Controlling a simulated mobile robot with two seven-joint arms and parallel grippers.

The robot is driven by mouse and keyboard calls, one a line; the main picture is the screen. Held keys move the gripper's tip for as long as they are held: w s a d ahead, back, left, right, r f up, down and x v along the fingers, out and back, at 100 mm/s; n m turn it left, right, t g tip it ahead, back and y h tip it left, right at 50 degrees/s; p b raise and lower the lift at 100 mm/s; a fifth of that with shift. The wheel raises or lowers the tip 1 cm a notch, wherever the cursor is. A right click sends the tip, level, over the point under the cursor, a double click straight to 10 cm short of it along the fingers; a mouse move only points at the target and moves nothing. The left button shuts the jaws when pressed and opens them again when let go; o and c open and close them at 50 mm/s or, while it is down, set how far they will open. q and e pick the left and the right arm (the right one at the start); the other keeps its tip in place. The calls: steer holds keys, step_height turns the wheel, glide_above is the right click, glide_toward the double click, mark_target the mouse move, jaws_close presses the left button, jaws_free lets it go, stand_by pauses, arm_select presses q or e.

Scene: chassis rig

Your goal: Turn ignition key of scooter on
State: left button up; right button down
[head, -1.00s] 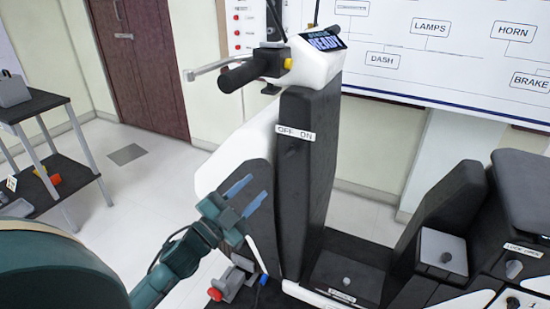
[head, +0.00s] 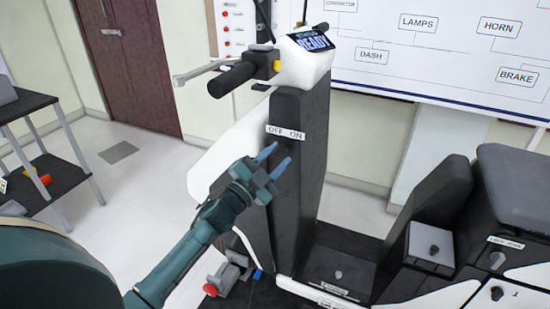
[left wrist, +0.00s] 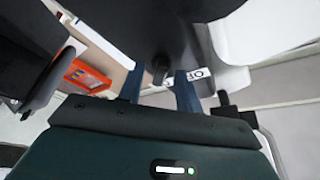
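The scooter (head: 304,170) stands upright, with a dark front column and a white OFF/ON label (head: 286,132) on it. My left gripper (head: 276,157) is just below that label, its two blue fingers apart and pointing at the column. In the left wrist view the fingers (left wrist: 160,82) are open. A small dark knob, apparently the ignition key (left wrist: 160,70), shows between their tips, and the label (left wrist: 194,75) is beside the right finger. I cannot tell whether the fingers touch the key. In the head view the key is not clearly visible. My right gripper is not in view.
The handlebar grip (head: 232,79) and lever (head: 205,70) stick out left above my gripper. A display (head: 311,41) reads READY. The seat (head: 515,185) is at the right. A red-knobbed device (head: 225,276) is on the floor below. A shelf cart (head: 55,185) stands left.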

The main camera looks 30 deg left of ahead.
arm_select(q)
jaws_close()
steer(key=shift+a+r+m+g+h+p, duration=0.1)
steer(key=shift+r+m+g+h+p, duration=0.25)
steer(key=shift+m+p, duration=0.5)
steer(key=shift+m, duration=0.65)
steer(key=shift+f+m+g+p, duration=0.15)
steer(key=shift+m+g+p, duration=0.1)
steer(key=shift+m+p, duration=0.1)
steer(key=shift+f+h, duration=0.15)
steer(key=shift+h, duration=0.1)
jaws_free()
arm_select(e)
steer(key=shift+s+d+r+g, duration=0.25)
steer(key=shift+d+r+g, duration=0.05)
arm_select(q)
steer(key=shift+s, duration=0.1)
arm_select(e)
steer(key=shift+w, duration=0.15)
